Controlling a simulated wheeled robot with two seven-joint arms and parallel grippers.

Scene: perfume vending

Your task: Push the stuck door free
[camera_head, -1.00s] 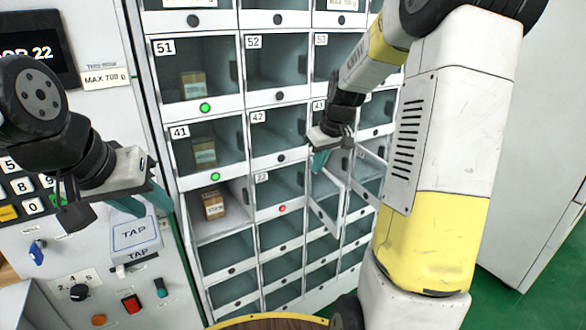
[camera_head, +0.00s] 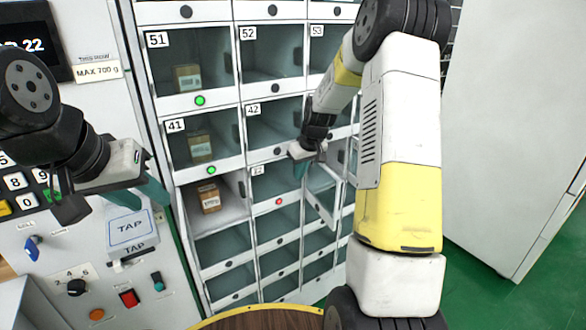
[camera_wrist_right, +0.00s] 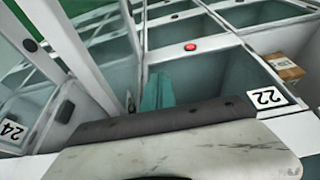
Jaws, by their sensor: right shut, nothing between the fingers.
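Door 22 (camera_head: 272,185) is in the locker wall, beside a red light, and looks closed. In the right wrist view its label 22 (camera_wrist_right: 266,97) and pane (camera_wrist_right: 200,78) show close by. My right gripper (camera_head: 301,168) is shut and empty near the right edge of door 22. Its teal fingertips (camera_wrist_right: 157,92) point down beside the pane; I cannot tell whether they touch it. An open door (camera_head: 323,193) stands out just right of my right gripper. My left gripper (camera_head: 112,196) is open and empty in front of the control panel.
Left of door 22, an open compartment holds a small box (camera_head: 209,198). Compartments 51 and 41 hold boxes and have green lights. The control panel (camera_head: 60,245) with a TAP reader (camera_head: 132,228) stands left. A round wooden top (camera_head: 262,320) is at the bottom. Green floor is free at right.

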